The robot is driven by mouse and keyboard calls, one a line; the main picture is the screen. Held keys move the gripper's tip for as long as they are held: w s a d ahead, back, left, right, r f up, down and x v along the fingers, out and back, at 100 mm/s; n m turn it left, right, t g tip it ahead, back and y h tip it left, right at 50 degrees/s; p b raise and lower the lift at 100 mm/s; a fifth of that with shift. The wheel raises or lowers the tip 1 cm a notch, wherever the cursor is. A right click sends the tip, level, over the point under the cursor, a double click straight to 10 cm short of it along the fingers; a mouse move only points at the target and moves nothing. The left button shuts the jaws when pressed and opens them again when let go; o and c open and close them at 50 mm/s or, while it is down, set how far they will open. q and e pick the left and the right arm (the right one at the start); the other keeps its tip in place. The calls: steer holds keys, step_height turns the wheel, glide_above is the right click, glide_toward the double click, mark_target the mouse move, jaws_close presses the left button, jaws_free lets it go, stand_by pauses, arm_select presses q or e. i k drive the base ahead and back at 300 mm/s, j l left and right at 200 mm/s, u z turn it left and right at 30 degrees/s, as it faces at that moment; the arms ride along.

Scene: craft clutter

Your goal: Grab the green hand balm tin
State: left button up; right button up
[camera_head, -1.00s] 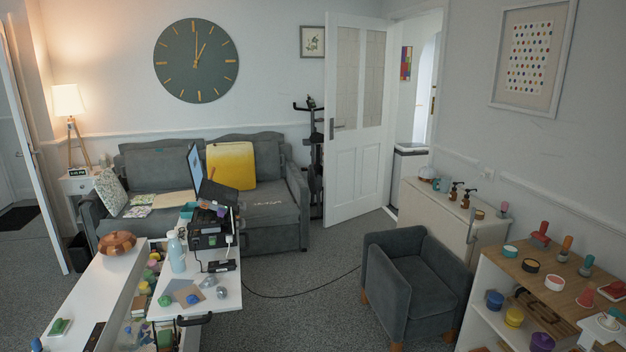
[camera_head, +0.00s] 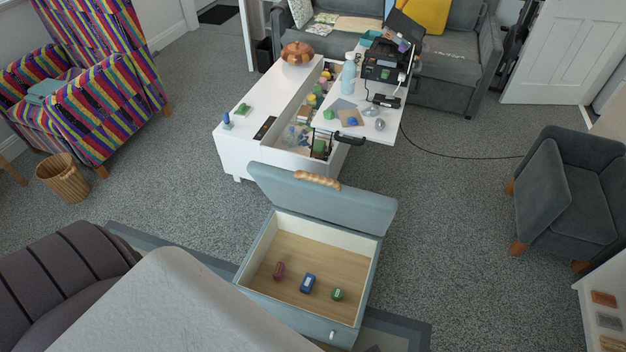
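A small green item (camera_head: 337,294), perhaps the green hand balm tin, lies on the wooden floor of an open grey-blue storage box (camera_head: 246,266) at the lower middle. A blue item (camera_head: 308,283) lies to its left and a red item (camera_head: 278,271) further left. Other small green things show on the white coffee table, one at its left end (camera_head: 242,109) and one on its raised top (camera_head: 328,114). They are too small to tell what they are. Neither of my grippers is in view.
The box lid (camera_head: 325,200) stands up at its far side. The white coffee table (camera_head: 262,84) is beyond, with its compartment open and cluttered. A grey armchair (camera_head: 565,190) stands right, a wicker basket (camera_head: 62,178) left. Grey carpet (camera_head: 450,230) is free between.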

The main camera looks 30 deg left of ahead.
mark_target(338, 292)
steer(key=k+u, duration=0.25)
steer(key=u, duration=0.25)
steer(key=k+u, duration=0.25)
steer(key=u, duration=0.2)
